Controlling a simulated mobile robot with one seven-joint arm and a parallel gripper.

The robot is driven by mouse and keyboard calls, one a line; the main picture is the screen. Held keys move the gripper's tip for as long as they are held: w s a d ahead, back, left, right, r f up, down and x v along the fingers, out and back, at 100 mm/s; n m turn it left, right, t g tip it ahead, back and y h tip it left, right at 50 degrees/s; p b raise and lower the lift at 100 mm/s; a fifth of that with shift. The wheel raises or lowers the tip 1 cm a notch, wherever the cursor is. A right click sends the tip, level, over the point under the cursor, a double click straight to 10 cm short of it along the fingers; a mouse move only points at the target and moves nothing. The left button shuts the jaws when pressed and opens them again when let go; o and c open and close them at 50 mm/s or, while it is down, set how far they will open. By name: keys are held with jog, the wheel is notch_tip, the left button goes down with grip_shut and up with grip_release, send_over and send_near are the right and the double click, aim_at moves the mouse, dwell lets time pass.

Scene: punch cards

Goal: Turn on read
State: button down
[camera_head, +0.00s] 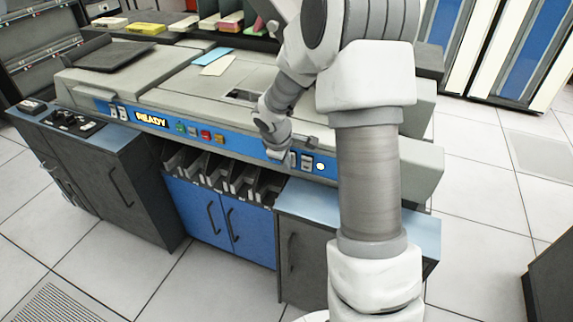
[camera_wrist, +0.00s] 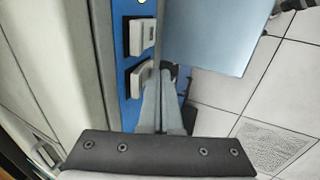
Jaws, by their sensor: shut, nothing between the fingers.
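The machine's blue control strip (camera_head: 205,136) carries two rocker switches near its right end. One switch (camera_head: 306,161) shows just right of my gripper (camera_head: 284,155). In the wrist view, the blue strip holds an upper white rocker switch (camera_wrist: 142,36) and a lower white rocker switch (camera_wrist: 140,79). My gripper (camera_wrist: 164,82) is shut and empty, with its fingertips beside the lower switch. I cannot tell whether they touch it. Any label reading "read" is too small to make out.
A lit READY sign (camera_head: 151,119) and several coloured buttons sit farther left on the strip. Card slots (camera_head: 222,172) open below it, above blue cabinet doors (camera_head: 222,222). A blue-topped side cabinet (camera_head: 350,205) stands below the right end. Floor is free in front.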

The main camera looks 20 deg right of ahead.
jog(key=shift+r+p, duration=0.65)
jog(key=shift+r, duration=0.2)
jog(key=shift+a+f, duration=0.1)
